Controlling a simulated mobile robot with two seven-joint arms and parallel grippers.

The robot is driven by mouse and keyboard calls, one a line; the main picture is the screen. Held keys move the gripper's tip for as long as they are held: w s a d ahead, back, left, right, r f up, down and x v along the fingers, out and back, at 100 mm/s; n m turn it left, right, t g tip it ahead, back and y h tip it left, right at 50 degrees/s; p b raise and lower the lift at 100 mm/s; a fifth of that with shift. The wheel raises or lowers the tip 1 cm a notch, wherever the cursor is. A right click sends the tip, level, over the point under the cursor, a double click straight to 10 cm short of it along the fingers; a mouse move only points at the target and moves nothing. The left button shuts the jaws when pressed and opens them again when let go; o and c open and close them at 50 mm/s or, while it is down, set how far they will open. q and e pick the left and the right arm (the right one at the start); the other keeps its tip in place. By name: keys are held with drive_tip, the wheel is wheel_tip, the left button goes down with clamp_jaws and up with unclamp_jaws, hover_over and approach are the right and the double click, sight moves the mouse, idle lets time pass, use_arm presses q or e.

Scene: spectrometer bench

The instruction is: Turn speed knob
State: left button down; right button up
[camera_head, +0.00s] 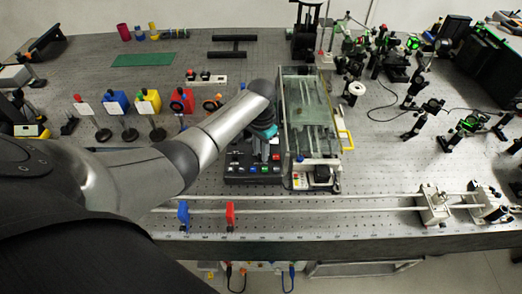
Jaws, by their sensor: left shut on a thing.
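My left arm reaches in from the left, and its gripper (266,154) points down over the dark control box (236,178) at the middle of the bench. The box has a row of small coloured buttons along its front. The left gripper is shut on a small part at the top of the box, which seems to be the speed knob. The fingers and arm hide the knob, so its angle cannot be seen. My right gripper is not in view.
A glass-topped apparatus (311,125) with a yellow handle stands right beside the control box. A long rail (330,208) with blue and red holders (230,216) runs along the front. Coloured stands (147,101) are at left; optical mounts crowd the right.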

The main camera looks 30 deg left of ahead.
use_arm(q)
drive_tip(key=shift+m, duration=0.3)
drive_tip(key=m+p, duration=0.1)
drive_tip(key=m, duration=0.1)
drive_tip(key=shift+r+m+p, duration=0.1)
drive_tip(key=shift+m+p, duration=0.2)
drive_tip(key=shift+p, duration=0.05)
drive_tip(key=shift+m+p, duration=0.45)
drive_tip(key=shift+m, duration=1.75)
drive_tip(key=c, duration=0.7)
unclamp_jaws()
wheel_tip(320, 180, up, 15)
drive_tip(key=p, duration=0.1)
